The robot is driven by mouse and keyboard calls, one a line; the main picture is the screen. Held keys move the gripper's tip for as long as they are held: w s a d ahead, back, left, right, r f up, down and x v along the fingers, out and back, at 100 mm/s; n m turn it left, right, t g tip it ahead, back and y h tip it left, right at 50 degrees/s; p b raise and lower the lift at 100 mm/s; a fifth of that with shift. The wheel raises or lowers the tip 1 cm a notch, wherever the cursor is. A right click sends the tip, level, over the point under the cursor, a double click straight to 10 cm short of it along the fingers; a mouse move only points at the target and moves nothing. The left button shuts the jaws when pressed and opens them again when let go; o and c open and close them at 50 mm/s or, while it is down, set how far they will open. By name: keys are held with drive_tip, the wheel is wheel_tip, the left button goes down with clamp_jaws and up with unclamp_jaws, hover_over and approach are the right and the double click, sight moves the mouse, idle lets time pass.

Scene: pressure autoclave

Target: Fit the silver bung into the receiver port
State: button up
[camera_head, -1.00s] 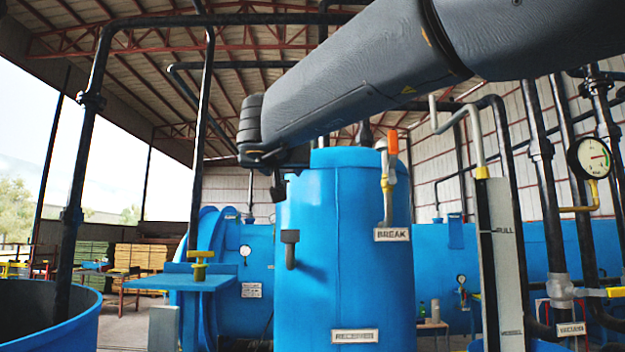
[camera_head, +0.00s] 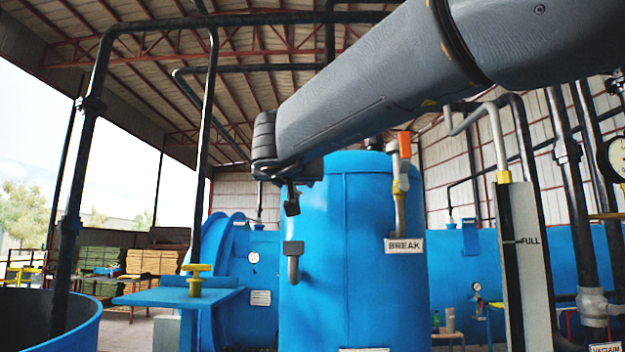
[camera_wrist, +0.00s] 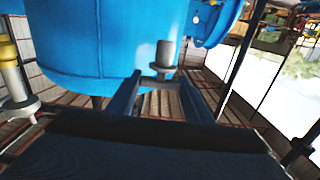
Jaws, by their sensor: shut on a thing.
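My gripper (camera_head: 291,195) hangs at the end of the arm in front of the blue receiver tank (camera_head: 350,275). In the wrist view my gripper (camera_wrist: 160,82) is shut on the silver bung (camera_wrist: 163,54), a grey cylinder with a wider flange, which shows between the fingertips. In the head view the bung is small and dark, hard to tell from the fingers. A grey elbow pipe with a dark collar (camera_head: 292,248), which looks like the receiver port, sticks out from the tank's front. My gripper is a little above it in the picture, with a gap between. The collar's opening cannot be seen.
A blue table (camera_head: 180,296) with a yellow valve is at left. A tall FULL gauge (camera_head: 527,250) and black pipes stand at right.

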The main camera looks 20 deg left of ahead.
drive_tip(key=shift+f+b, duration=1.65)
drive_tip(key=shift+f, duration=1.2)
drive_tip(key=shift+p, duration=1.6)
drive_tip(key=shift+f+b, duration=0.9)
drive_tip(key=shift+f, duration=1.2)
drive_tip(key=o, duration=1.2)
drive_tip(key=shift+c, duration=0.2)
drive_tip(key=b+v, duration=0.1)
drive_tip(key=v, duration=0.7)
drive_tip(key=shift+b, duration=0.4)
drive_tip(key=shift+r, duration=0.1)
